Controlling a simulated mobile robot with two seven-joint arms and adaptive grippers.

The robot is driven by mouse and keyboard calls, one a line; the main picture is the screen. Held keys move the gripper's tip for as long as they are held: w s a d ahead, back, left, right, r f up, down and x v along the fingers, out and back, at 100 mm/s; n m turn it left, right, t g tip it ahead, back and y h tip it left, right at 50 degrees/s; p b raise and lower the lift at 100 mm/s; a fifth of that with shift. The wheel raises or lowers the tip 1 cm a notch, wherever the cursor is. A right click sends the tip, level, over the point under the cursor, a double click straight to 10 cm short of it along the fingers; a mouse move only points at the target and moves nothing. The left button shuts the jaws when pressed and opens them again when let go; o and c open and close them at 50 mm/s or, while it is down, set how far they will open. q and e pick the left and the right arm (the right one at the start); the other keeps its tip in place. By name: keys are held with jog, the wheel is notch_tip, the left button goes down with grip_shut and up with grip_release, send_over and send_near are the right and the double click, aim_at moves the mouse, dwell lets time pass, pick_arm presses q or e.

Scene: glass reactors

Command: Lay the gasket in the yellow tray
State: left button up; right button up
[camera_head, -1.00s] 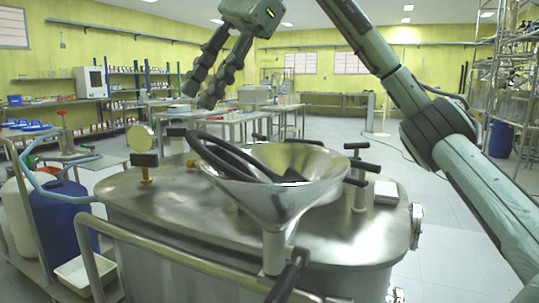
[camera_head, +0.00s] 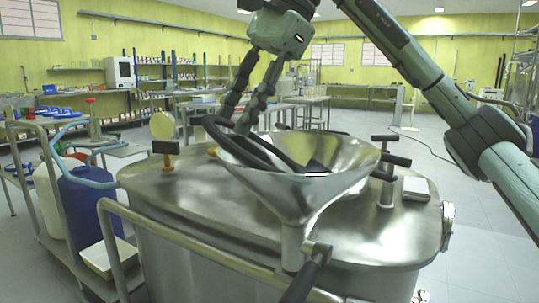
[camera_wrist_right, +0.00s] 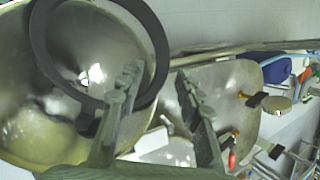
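The gasket is a black ring (camera_head: 209,127) that leans tilted in a steel funnel, its left part sticking out over the rim. It also shows in the right wrist view as a wide dark ring (camera_wrist_right: 159,48). My right gripper (camera_head: 236,122) is open and empty, reaching down behind the gasket's raised side. In the wrist view the gripper's fingertips (camera_wrist_right: 158,80) lie on either side of the ring's right band in the picture; I cannot tell the depth between them. No clearly yellow tray shows. My left gripper is not in view.
A pale tray (camera_head: 108,258) sits low at the left beside a blue drum (camera_head: 90,210). A rail runs along the front.

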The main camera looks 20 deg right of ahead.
grip_shut()
dwell(0.5)
